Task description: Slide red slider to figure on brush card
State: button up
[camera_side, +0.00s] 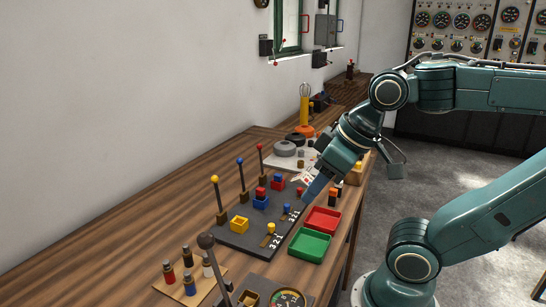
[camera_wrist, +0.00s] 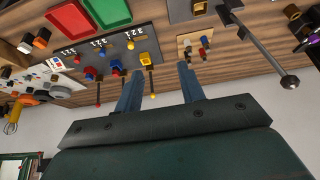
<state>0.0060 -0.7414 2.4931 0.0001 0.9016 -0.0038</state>
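The dark slider panel (camera_side: 222,240) carries numbered 3-2-1 scales. A yellow slider (camera_side: 271,229) and a blue slider (camera_side: 287,208) show clearly. A small red piece (camera_side: 299,190), apparently the red slider, sits at the far end, beside my gripper (camera_side: 308,196); the red slider also seems to show in the wrist view (camera_wrist: 77,60). A white card (camera_side: 302,177) with red marks, perhaps the brush card, stands beyond it; its figure is too small to read. In the wrist view my gripper (camera_wrist: 158,78) has its two fingers well apart with nothing between them. Contact with the red slider cannot be told.
Levers with yellow (camera_side: 214,179), blue (camera_side: 239,161) and red (camera_side: 260,146) knobs stand along the panel's wall side. A red tray (camera_side: 323,220) and a green tray (camera_side: 310,245) lie along the table's right edge. A peg board (camera_side: 190,288) is in front.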

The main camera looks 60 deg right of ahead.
jog(key=w+d+r+m+g, duration=0.1)
jog(key=w+d+r+g, duration=0.1)
jog(key=w+d, duration=0.35)
jog(key=m+g, duration=0.3)
jog(key=g, duration=0.1)
send_over(299, 188)
notch_tip(299, 188, down, 8)
jog(key=shift+f, duration=0.2)
jog(key=shift+f, duration=6.85)
jog(key=shift+c, duration=0.2)
grip_shut()
